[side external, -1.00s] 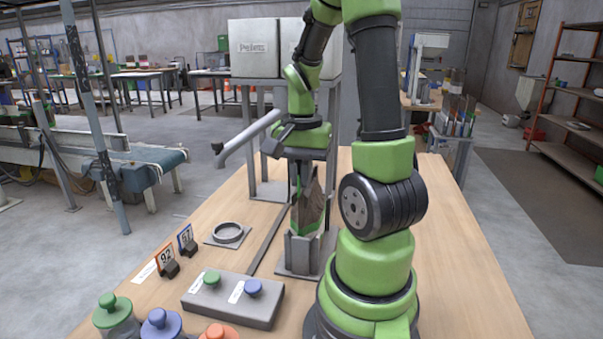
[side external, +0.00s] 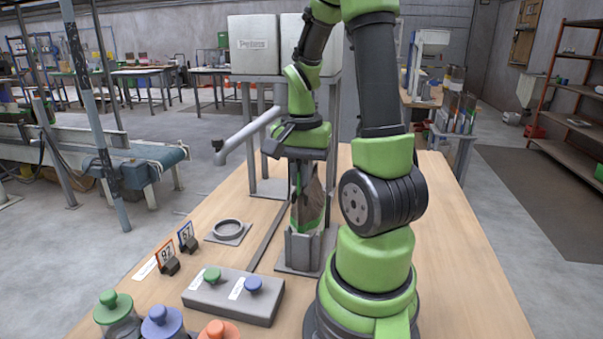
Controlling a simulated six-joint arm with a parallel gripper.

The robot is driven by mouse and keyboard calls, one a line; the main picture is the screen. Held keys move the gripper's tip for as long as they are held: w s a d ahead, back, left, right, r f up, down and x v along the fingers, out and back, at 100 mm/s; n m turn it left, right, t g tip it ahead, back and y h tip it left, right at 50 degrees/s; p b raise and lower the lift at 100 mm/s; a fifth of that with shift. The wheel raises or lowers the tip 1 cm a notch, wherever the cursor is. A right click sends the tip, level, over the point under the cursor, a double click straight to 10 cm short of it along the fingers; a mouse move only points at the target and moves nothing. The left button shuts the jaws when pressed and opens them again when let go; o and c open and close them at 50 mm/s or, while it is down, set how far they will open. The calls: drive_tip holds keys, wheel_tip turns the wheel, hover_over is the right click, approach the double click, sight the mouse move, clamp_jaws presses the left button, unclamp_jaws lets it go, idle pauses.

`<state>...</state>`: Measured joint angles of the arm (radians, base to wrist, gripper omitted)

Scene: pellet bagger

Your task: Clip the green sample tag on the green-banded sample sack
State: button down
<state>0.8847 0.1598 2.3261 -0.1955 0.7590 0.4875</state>
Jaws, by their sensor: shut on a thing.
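The sample sack (side external: 313,203) is brown with a green band low on it. It stands upright in a grey open-topped holder (side external: 301,250) on the bench. My gripper (side external: 301,181) points down at the top of the sack, left of its middle. It is shut on a thin green piece that looks like the green sample tag (side external: 294,193), against the sack's left side. The view is small, and I cannot tell whether the tag is clipped on the sack's edge.
Orange-framed (side external: 166,257) and blue-framed (side external: 187,237) number tags stand in black clips at left. A grey block (side external: 232,296) with green and blue knobs lies in front, near lidded jars (side external: 117,315). The bench's right side is clear.

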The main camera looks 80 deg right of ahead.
drive_tip(key=c, duration=1.2)
unclamp_jaws()
drive_tip(key=shift+f, duration=0.1)
wheel_tip(320, 180, up, 10)
drive_tip(key=a+n+t, duration=0.2)
drive_tip(key=a+n, duration=0.2)
drive_tip(key=a, duration=0.2)
drive_tip(key=a+r+n+t+y, duration=0.1)
drive_tip(key=a+n+t, duration=0.1)
drive_tip(key=a+n, duration=0.3)
drive_tip(key=w+a+r+n+t+y, duration=0.1)
drive_tip(key=a+n+t, duration=0.2)
drive_tip(key=a+n, duration=0.2)
drive_tip(key=shift+a+r, duration=0.2)
drive_tip(key=shift+a, duration=1.25)
